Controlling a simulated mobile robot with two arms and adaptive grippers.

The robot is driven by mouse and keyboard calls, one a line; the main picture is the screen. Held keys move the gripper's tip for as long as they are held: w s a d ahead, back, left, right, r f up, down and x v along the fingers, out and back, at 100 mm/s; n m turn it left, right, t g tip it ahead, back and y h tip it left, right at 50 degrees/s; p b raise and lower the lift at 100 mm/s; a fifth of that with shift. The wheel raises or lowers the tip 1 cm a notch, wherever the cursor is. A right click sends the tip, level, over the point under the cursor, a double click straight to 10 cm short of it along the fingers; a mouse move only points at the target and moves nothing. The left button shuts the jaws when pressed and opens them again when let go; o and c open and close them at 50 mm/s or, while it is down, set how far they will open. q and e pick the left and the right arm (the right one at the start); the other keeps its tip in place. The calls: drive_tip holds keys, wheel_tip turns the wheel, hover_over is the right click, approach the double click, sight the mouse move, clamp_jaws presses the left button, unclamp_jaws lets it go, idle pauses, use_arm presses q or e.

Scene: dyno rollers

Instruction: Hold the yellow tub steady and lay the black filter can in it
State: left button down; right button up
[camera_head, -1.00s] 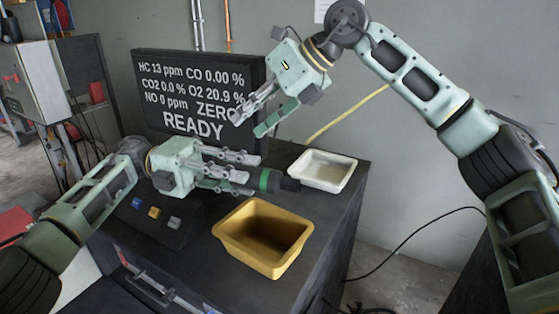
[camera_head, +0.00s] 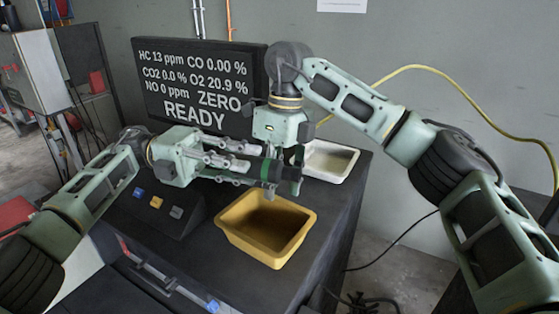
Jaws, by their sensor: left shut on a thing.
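The black filter can (camera_head: 287,173) with a green band is held level by my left gripper (camera_head: 256,166), which is shut on it. The can is in the air above the back edge of the yellow tub (camera_head: 232,238). The tub stands upright on the dark cabinet top, and its visible inside is empty. My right gripper (camera_head: 284,168) points down at the free end of the can, behind the tub. Its fingers look apart, but the can partly hides them. I cannot tell whether they touch the can. Neither gripper touches the tub.
A white tray (camera_head: 339,178) stands behind, partly covered by my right gripper. A dark display screen (camera_head: 196,84) stands at the back. A sloped button box (camera_head: 165,212) sits left of the tub. The cabinet top (camera_head: 318,240) is clear right of the tub.

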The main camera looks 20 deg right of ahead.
sight(276, 197)
drive_tip(key=shift+s+a+f, duration=0.15)
drive_tip(key=shift+a+f, duration=0.05)
drive_tip(key=shift+f, duration=1.05)
drive_tip(key=shift+s+a+f, duration=0.15)
drive_tip(key=shift+f, duration=1.05)
drive_tip(key=shift+c, duration=0.5)
clamp_jaws()
use_arm(q)
drive_tip(key=shift+s, duration=0.1)
